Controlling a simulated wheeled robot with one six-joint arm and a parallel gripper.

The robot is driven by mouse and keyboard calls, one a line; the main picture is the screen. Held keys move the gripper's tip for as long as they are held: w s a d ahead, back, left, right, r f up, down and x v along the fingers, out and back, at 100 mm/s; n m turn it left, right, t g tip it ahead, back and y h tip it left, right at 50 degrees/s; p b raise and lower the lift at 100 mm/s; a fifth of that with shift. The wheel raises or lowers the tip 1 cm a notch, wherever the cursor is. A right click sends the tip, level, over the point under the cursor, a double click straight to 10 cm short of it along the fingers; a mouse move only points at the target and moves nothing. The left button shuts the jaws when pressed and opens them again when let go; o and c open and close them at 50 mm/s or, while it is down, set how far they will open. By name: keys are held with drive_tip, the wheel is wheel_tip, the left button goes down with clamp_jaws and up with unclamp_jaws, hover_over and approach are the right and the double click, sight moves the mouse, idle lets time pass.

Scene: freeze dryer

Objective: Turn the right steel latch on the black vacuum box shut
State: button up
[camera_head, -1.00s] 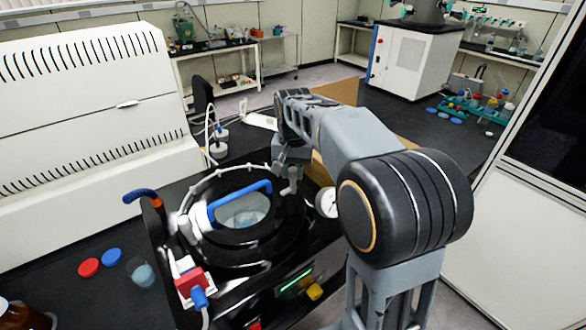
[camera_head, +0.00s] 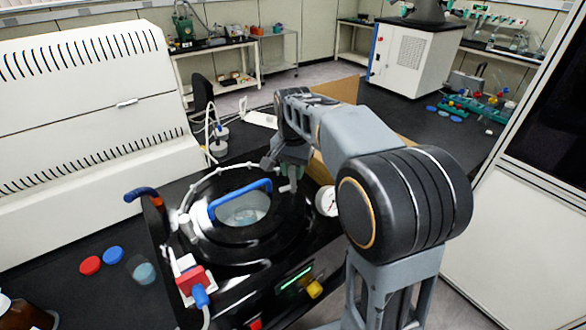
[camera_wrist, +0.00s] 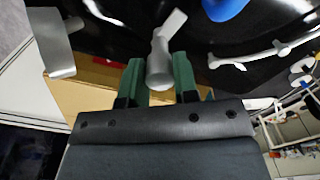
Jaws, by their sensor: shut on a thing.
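The black vacuum box (camera_head: 222,276) stands on the dark bench, with a round lid and a blue handle (camera_head: 240,196) on top. The right steel latch (camera_wrist: 160,58) is a grey lever at the box's edge. In the wrist view it lies between the green fingers of my gripper (camera_wrist: 160,78), and they are shut on it. In the head view my gripper (camera_head: 286,176) is at the right side of the lid, partly hidden by my own arm.
A pressure gauge (camera_head: 327,201) sits right of the lid. A cardboard box (camera_wrist: 92,95) lies below the latch in the wrist view. Red (camera_head: 90,265) and blue (camera_head: 113,255) caps and a beaker (camera_head: 144,270) stand left of the vacuum box.

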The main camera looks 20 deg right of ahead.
drive_tip(key=shift+r, duration=0.1)
drive_tip(key=o, duration=0.9)
wheel_tip(320, 180, up, 14)
drive_tip(key=shift+f, duration=0.15)
idle(0.3)
drive_tip(key=s+f+n+t, duration=0.1)
drive_tip(key=s+f+n, duration=0.1)
drive_tip(key=s+f, duration=0.3)
drive_tip(key=s+f+n+t, duration=0.2)
drive_tip(key=s+f+n, duration=0.1)
drive_tip(key=s+f, duration=0.2)
drive_tip(key=s+f+n+t, duration=0.1)
drive_tip(key=s+f+n, duration=0.2)
drive_tip(key=s+f, duration=0.2)
drive_tip(key=shift+s+a+f+t, duration=0.1)
drive_tip(key=shift+s+f+t, duration=0.1)
drive_tip(key=shift+s, duration=0.35)
drive_tip(key=shift+s+a+f+t, duration=0.1)
drive_tip(key=shift+s+f, duration=0.1)
drive_tip(key=shift+s, duration=0.3)
